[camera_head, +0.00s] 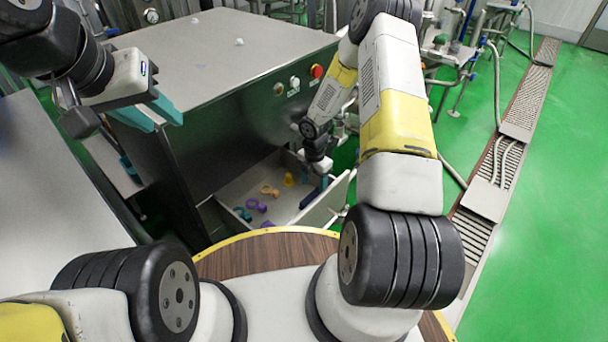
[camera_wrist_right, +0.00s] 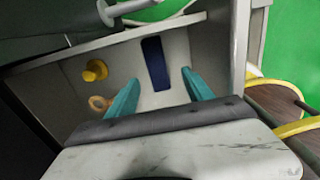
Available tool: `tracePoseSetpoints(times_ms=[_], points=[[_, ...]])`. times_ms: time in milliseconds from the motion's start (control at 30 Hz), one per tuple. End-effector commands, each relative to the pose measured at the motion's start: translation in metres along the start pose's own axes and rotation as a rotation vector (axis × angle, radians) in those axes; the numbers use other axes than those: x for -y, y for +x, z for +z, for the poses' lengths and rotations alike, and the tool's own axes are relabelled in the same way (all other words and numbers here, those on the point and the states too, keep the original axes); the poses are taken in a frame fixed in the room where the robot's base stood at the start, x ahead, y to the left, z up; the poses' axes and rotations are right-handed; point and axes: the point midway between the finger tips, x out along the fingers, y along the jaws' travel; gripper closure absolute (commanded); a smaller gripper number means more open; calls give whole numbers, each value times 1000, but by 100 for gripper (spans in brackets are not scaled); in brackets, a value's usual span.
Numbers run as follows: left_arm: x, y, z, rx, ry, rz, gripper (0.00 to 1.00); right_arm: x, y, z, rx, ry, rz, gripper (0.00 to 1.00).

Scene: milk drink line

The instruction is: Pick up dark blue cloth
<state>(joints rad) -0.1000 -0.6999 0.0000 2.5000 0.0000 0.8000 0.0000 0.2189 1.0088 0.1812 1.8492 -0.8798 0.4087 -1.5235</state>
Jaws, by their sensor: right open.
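The dark blue cloth (camera_wrist_right: 156,63) lies flat as a narrow strip on the floor of the open drawer, near its right end. In the head view the cloth (camera_head: 309,197) is partly hidden by my right arm. My right gripper (camera_wrist_right: 158,88) is open and empty, its teal fingers above the drawer, with the cloth showing between and beyond the fingertips. In the head view the right gripper (camera_head: 322,180) is mostly hidden by its wrist.
The drawer (camera_head: 222,192) is pulled out of the metal cabinet (camera_head: 225,50). Inside are a yellow piece (camera_wrist_right: 95,70), an orange ring (camera_wrist_right: 99,103) and several purple and teal pieces (camera_head: 256,205). The drawer walls stand close around the right gripper.

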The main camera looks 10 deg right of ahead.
Motion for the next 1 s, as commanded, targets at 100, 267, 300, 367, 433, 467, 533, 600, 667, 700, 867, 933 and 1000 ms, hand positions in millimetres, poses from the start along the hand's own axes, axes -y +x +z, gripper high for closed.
tracePoseSetpoints(times_ms=[100, 267, 300, 367, 433, 467, 533, 600, 667, 700, 867, 933, 1000], points=[[0, 0, 0, 0, 0, 0, 64, 0, 13, -1, -2, -5, -3, 40], [0, 0, 0, 0, 0, 0, 64, -1, 31, -1, -2, -2, -2, 40], [0, 0, 0, 0, 0, 0, 64, -2, 36, 0, -2, -2, -2, 40], [0, 0, 0, 0, 0, 0, 64, -3, 45, 0, -2, -1, -3, 40], [0, 0, 0, 0, 0, 0, 64, -5, 56, 1, -2, -1, -4, 40], [0, 0, 0, 0, 0, 0, 64, -6, 60, 1, -2, -1, -3, 40], [0, 0, 0, 0, 0, 0, 64, -6, 69, 0, -2, -2, -2, 40], [0, 0, 0, 0, 0, 0, 64, -6, 74, 1, 0, -2, -2, 40], [0, 0, 0, 0, 0, 0, 64, -6, 76, 1, 0, -1, -2, 40], [0, 0, 0, 0, 0, 0, 64, -6, 77, 1, 0, -1, -2, 40], [0, 0, 0, 0, 0, 0, 64, -6, 77, 1, 0, -1, -2, 40], [0, 0, 0, 0, 0, 0, 64, -6, 76, 1, 0, 0, -1, 52], [0, 0, 0, 0, 0, 0, 64, -6, 76, 1, 0, 0, -1, 66]])
